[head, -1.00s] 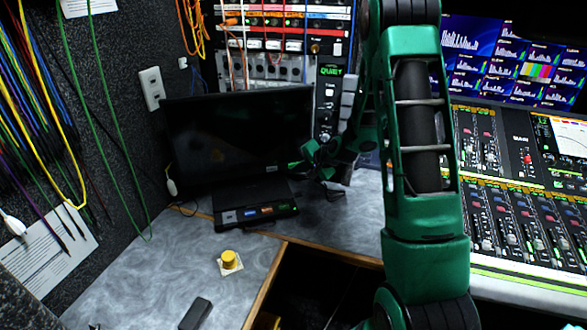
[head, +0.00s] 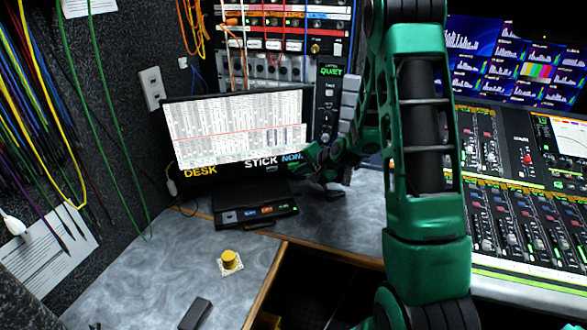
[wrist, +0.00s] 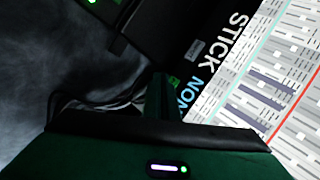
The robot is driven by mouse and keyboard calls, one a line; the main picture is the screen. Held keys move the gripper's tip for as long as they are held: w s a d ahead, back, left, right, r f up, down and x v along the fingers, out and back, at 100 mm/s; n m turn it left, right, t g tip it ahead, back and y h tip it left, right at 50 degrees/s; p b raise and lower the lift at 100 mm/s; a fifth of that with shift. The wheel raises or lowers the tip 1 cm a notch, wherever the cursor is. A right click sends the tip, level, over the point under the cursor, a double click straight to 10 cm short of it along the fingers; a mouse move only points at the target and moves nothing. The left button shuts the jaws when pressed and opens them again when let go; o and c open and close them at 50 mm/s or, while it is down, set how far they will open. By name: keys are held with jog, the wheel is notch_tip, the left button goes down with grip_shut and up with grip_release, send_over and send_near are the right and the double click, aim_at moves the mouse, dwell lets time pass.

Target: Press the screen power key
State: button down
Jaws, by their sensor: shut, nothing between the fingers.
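The screen (head: 235,125) stands upright on the desk at the back left and is lit, showing a white table with a red line and large words along its bottom. It fills the right of the wrist view (wrist: 275,75), turned on its side. My gripper (head: 303,164) is at the screen's lower right corner, shut and empty. In the wrist view its fingers (wrist: 162,88) reach to the dark bezel beside the lit words. A small green-lit spot (wrist: 174,81) shows at the fingertips. The fingers cover the power key area, so I cannot tell whether they touch the key.
A panel with coloured keys (head: 257,215) lies before the screen. Patch racks (head: 275,65) stand behind; a mixing console (head: 520,190) is at the right. The left desk is mostly clear.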

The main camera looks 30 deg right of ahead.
jog(key=s+a, duration=0.1)
jog(key=s, duration=0.5)
dwell(0.6)
dwell(0.3)
jog(key=s+r+n+g, duration=0.2)
jog(key=s+r, duration=0.3)
jog(key=s, duration=0.7)
jog(key=s+r+n+g+h, duration=0.1)
jog(key=s+r+g, duration=0.3)
jog(key=s, duration=0.9)
jog(key=s+r+n+g+h, duration=0.1)
jog(key=s+r+n+g, duration=0.2)
jog(key=s, duration=1)
notch_tip(320, 180, up, 4)
jog(key=shift+s+d+f+n+g, duration=0.1)
jog(key=shift+s+d+n+g, duration=0.05)
jog(key=shift+d+n+g, duration=0.2)
